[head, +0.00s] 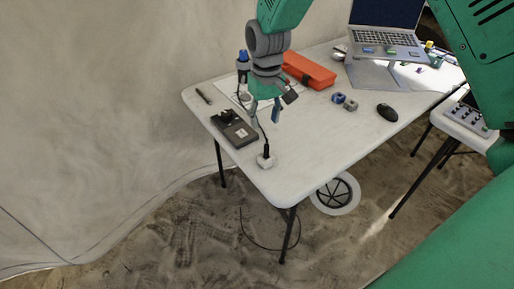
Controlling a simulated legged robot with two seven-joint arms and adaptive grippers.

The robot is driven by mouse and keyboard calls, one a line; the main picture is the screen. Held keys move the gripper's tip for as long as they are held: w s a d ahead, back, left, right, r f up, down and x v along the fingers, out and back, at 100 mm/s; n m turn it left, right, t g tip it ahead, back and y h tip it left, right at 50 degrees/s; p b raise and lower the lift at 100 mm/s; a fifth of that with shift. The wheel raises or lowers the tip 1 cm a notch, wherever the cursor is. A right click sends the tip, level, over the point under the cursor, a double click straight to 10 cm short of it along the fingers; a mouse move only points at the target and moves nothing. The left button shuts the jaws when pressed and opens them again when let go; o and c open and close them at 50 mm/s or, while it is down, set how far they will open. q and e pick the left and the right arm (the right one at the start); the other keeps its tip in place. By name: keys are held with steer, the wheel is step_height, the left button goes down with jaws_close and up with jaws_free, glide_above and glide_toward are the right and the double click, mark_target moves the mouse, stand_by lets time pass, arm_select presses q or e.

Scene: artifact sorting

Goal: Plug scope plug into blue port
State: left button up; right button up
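My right gripper (264,116) hangs over the left part of the white table, pointing down. Its fingers are apart, and I see nothing between them. A black plug (266,151) stands upright in or on a small white block (266,162) near the table's front corner, below the gripper. A thin dark cable runs up from the plug towards the gripper and passes behind it. A blue-topped grey part (242,61) shows just left of the gripper's wrist; I cannot tell if it is a port. Two small blue-grey ring-like pieces (344,101) lie right of the gripper. My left gripper is not in view.
A dark boxy device (234,128) and a small dark stick (204,96) lie at the table's left. An orange case (308,70), a laptop (385,35) on a stand and a black mouse (387,112) are farther right. The table's (320,145) front middle is clear.

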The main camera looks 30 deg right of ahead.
mark_target(267, 144)
steer(key=shift+s+d+f+b, duration=0.1)
steer(key=shift+f+b, duration=0.05)
steer(key=shift+f, duration=1.75)
steer(key=shift+d+f+b, duration=0.1)
steer(key=shift+f+b, duration=0.05)
steer(key=shift+f, duration=1.8)
steer(key=shift+s+d+f+b, duration=0.1)
steer(key=shift+f+b, duration=0.05)
steer(key=shift+f, duration=1.75)
steer(key=shift+r, duration=0.1)
jaws_close()
